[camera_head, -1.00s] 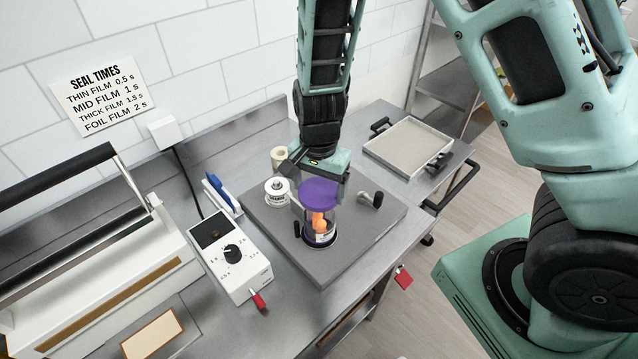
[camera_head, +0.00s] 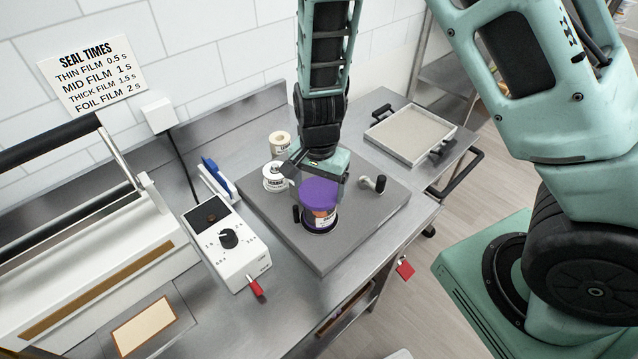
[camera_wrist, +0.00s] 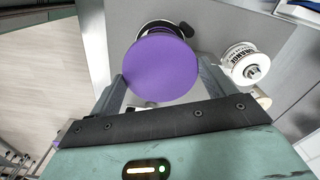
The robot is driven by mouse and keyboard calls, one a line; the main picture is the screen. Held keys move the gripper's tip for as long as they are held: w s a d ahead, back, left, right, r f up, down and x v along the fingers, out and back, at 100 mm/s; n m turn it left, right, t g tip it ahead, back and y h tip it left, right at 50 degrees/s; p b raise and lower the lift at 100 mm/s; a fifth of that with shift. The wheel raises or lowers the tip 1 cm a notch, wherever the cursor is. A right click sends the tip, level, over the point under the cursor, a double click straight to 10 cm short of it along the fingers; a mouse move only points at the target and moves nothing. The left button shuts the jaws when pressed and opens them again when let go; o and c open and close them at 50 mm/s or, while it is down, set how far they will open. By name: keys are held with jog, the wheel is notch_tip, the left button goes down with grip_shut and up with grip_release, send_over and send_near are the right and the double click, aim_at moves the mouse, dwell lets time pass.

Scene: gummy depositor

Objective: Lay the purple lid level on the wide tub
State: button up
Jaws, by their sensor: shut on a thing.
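The purple lid (camera_head: 319,191) is a round disc. It looks about level and sits over the wide tub (camera_head: 318,221), which has a dark label with orange on it. The lid is at or just above the tub's rim; I cannot tell whether they touch. My gripper (camera_head: 318,174) is over the tub, shut on the lid. In the wrist view the lid (camera_wrist: 161,68) lies between the two fingers of my gripper (camera_wrist: 162,82) and hides nearly all of the tub beneath. A dark rim edge shows just past the lid's far side.
A white labelled container (camera_head: 272,179) and a cream roll (camera_head: 279,142) stand behind left. A dial box (camera_head: 229,250) is at left, a shallow tray (camera_head: 411,138) at right.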

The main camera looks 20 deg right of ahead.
aim_at(318, 193)
jog(key=shift+f, duration=0.2)
jog(key=shift+f+b, duration=0.55)
jog(key=o, duration=0.9)
notch_tip(318, 193, up, 18)
jog(key=shift+f+b, duration=0.25)
jog(key=shift+b, duration=0.2)
jog(key=s+a+f+n+b, duration=0.3)
jog(key=s+f+n+b, duration=0.1)
jog(key=s+n, duration=0.4)
jog(key=s+a+f+n+b, duration=0.3)
jog(key=s+n, duration=0.6)
jog(key=s, duration=0.3)
jog(key=f+b, duration=0.1)
jog(key=b, duration=0.1)
jog(key=shift+f+n+y+b, duration=0.3)
